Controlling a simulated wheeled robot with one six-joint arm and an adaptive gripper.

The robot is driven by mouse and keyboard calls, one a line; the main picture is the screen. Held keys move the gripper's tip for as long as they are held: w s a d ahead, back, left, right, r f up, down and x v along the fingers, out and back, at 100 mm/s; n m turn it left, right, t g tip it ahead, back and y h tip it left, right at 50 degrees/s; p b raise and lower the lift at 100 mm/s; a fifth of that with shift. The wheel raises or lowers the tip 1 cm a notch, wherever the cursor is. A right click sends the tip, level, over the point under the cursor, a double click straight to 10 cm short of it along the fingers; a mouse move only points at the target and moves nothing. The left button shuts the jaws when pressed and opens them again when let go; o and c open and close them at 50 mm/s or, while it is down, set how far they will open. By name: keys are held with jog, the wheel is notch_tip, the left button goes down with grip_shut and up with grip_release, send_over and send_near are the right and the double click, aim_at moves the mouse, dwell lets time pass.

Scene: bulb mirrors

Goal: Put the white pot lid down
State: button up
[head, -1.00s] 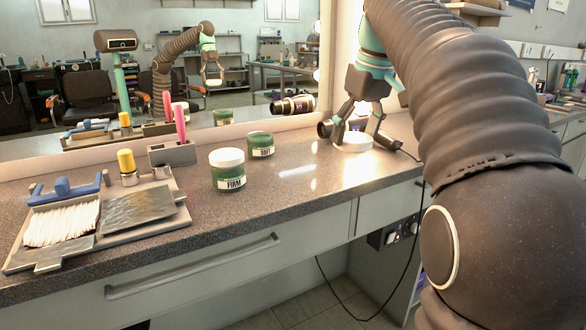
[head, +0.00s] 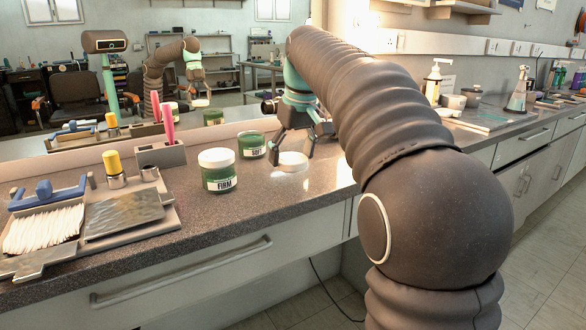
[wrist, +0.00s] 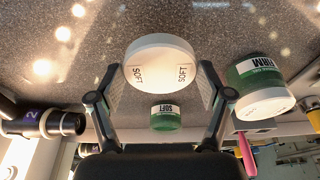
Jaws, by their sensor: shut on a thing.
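The white pot lid (head: 292,162) is a round disc. It is marked SOFT in the wrist view (wrist: 160,62). My gripper (head: 291,157) is shut on its sides, with one finger on each side in the wrist view (wrist: 160,82). The lid is at or just above the counter (head: 250,215); I cannot tell whether it touches. The green SOFT pot (head: 251,146) stands to its left and a little behind, apart from it, and shows no white lid. It also shows in the wrist view (wrist: 165,118).
The green FIRM pot (head: 218,172), with a white lid, stands further left. A dark cylinder (wrist: 60,123) lies near my gripper. A mirror backs the counter. Front counter is clear.

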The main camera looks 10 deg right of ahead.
aim_at(293, 159)
jog(key=shift+s+b+x, duration=0.15)
jog(key=shift+s+x, duration=0.05)
jog(key=shift+x, duration=0.65)
jog(key=shift+s+b+x, duration=0.15)
jog(key=shift+s+x, duration=0.05)
jog(key=shift+x, duration=0.65)
jog(key=shift+d+f, duration=0.1)
jog(key=shift+f, duration=0.15)
jog(key=o, duration=1.2)
jog(key=shift+r, duration=0.15)
jog(key=p+v, duration=0.2)
jog(key=v, duration=0.9)
jog(key=shift+s+d+r, duration=0.1)
jog(key=shift+r, duration=0.3)
jog(key=s+f+m+t, duration=0.1)
jog(key=s+f, duration=0.7)
jog(key=s, duration=0.1)
jog(key=s+f+m+t, duration=0.1)
jog(key=s+f, duration=0.8)
jog(key=s+f+m+t, duration=0.1)
jog(key=s+f, duration=0.7)
jog(key=s, duration=0.1)
jog(key=shift+s+a+f+m+h, duration=0.2)
jog(key=shift+a+m+h, duration=0.1)
jog(key=shift+a+h, duration=0.1)
